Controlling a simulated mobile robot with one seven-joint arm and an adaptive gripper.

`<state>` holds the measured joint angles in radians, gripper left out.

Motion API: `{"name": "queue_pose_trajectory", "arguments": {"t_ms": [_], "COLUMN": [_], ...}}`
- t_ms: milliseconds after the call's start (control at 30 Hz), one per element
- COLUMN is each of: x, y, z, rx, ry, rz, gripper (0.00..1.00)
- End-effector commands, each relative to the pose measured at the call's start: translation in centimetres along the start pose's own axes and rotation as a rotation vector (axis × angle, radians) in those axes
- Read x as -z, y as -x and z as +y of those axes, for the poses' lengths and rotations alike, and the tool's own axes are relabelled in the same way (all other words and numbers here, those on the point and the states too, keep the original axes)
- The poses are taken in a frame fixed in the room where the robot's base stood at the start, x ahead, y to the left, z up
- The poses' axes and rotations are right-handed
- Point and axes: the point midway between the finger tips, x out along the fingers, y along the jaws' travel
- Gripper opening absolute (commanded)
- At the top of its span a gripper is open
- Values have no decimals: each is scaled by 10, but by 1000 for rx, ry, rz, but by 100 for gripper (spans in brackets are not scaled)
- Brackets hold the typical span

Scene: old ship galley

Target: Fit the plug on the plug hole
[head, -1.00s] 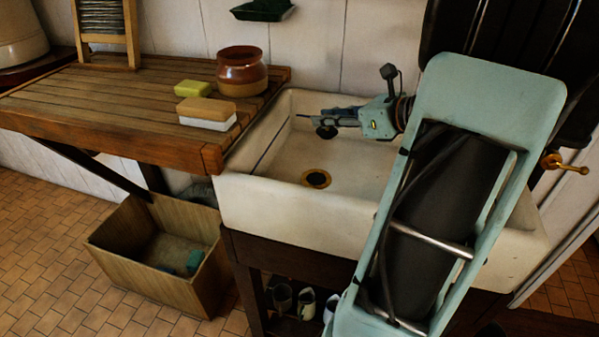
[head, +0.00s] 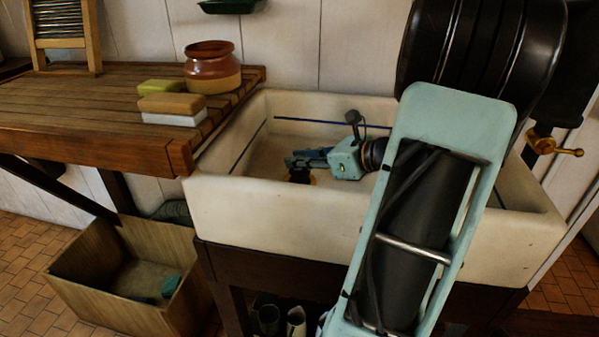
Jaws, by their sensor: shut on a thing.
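The white sink (head: 270,215) stands in the middle of the head view. My gripper (head: 298,160) is inside it, low over the basin floor, with its fingers pointing left. It is shut on the dark plug (head: 298,177), which shows just under the fingertips. A bit of the plug hole's brass rim (head: 313,179) shows beside and behind the plug. The plug and fingers hide most of the hole. I cannot tell whether the plug touches the hole or is slightly above it.
A slatted wooden drainboard (head: 80,112) adjoins the sink's left side, holding a brown jar (head: 212,68), a brush or block (head: 172,108) and a green soap (head: 160,87). A wooden box (head: 125,300) is on the floor. A brass tap (head: 553,146) is at right.

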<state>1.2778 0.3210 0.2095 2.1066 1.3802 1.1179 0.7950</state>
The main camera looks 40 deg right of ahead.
Motion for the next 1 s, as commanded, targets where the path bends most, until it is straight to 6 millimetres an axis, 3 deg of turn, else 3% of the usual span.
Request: {"name": "queue_pose_trajectory", "arguments": {"t_ms": [167, 533, 567, 700, 1000], "x": [26, 29, 29, 28, 27], "y": [-10, -12, -12, -12, -11], "z": [0, 0, 0, 0, 0], "rx": [1, 1, 1, 1, 1], "ry": [-4, -1, -1, -1, -1], "rz": [-1, 0, 0, 0, 0], "gripper": [0, 0, 20, 35, 36]}}
